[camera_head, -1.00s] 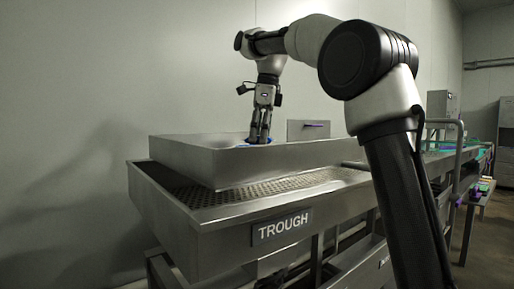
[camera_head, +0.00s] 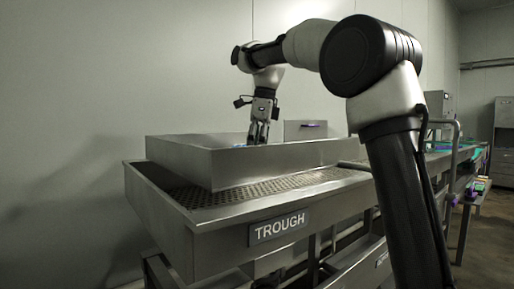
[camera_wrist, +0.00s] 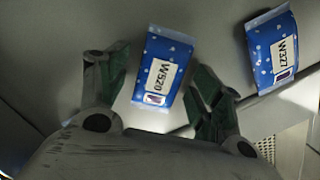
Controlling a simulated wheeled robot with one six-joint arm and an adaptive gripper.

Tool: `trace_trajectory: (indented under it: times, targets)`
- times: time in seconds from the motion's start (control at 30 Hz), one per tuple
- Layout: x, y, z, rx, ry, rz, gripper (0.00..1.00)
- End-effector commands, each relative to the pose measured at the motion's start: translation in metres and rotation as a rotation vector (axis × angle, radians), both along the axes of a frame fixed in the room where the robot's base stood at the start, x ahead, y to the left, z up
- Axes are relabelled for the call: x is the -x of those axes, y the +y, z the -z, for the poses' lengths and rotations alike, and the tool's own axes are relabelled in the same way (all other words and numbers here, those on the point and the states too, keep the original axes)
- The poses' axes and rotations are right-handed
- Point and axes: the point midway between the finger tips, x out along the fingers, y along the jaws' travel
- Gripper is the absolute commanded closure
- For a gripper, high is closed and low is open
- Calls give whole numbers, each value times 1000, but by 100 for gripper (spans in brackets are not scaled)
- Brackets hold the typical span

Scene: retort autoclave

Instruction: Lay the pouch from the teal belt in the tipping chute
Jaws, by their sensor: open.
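My gripper (camera_head: 259,140) points down into a shallow steel tray (camera_head: 235,165) set over the trough; I take this tray for the tipping chute, though it has no readable label. In the wrist view my gripper (camera_wrist: 162,68) is open. A blue pouch with white specks marked W520 (camera_wrist: 160,70) lies between its spread fingers, with a gap at the right finger. A second blue pouch marked W327 (camera_wrist: 279,50) lies to the right, near a metal edge. In the head view the tray's front wall hides most of the pouches. The teal belt (camera_head: 470,156) is far right.
The steel trough with a perforated floor (camera_head: 250,191) and a TROUGH sign (camera_head: 279,227) lies below the tray. A small upright panel (camera_head: 305,131) stands behind the tray. A grey rail post (camera_head: 455,165) stands at the right. The wall is close behind.

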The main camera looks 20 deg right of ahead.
Motion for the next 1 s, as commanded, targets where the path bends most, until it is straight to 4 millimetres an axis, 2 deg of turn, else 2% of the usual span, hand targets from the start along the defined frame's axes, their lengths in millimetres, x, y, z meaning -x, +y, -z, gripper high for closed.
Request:
trace_trajectory:
  times: [0.13,0.23,0.5,0.63,0.8,1.0]
  targets:
    - [0,0,-4,0,0,0,34]
    - [0,-2,-17,0,-2,0,34]
    - [3,-11,-79,-1,-4,0,34]
    - [5,-14,-101,-1,-3,-1,34]
    - [6,-16,-116,-1,0,0,34]
    - [7,-17,-122,0,0,0,34]
